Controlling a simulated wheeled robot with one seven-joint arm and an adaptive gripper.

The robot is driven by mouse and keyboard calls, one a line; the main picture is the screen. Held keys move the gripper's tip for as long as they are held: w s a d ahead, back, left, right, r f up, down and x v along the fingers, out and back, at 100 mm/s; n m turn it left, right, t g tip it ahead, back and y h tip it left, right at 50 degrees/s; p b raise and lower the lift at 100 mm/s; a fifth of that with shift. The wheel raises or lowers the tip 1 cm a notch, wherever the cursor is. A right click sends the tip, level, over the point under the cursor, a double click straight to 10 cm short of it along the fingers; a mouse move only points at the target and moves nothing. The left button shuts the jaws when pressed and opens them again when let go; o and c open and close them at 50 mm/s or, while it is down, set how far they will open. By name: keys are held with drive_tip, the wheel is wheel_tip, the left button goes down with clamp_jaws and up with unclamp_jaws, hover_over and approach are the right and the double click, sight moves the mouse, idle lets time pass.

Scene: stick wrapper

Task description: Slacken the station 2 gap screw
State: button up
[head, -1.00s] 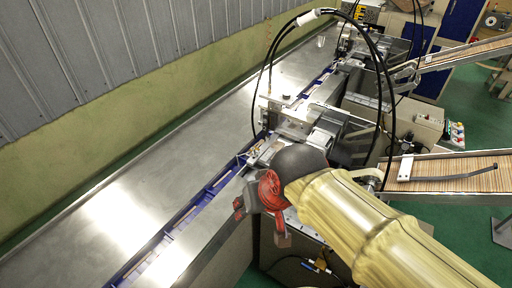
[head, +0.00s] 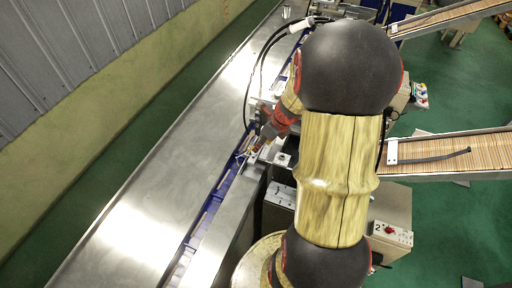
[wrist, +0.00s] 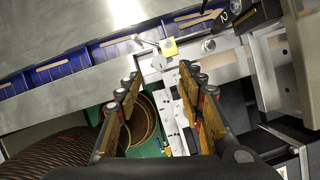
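My gripper (wrist: 160,76) is open and empty in the wrist view, its two fingers spread over a metal bracket at the edge of the channel. A small yellow tag (wrist: 169,47) sits on the bracket just beyond the fingertips. A thin lever with a ball end (wrist: 137,38) lies left of the tag, and a round metal knob (wrist: 209,45) stands right of it. I cannot tell which of these is the gap screw. In the head view my gripper (head: 262,132) is small beside the blue channel, partly hidden by my arm.
The blue channel (head: 212,200) holds sticks and runs along the steel table (head: 130,235). A control box marked 2 (head: 391,233) and a stick-filled chute (head: 435,151) stand at the right. Dark machine parts (wrist: 262,15) flank the gripper's right side. Black cables loop near my arm.

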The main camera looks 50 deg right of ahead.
sight(254, 153)
drive_tip(key=b+x, duration=0.1)
drive_tip(key=x, duration=0.6)
drive_tip(key=shift+c, duration=0.5)
clamp_jaws()
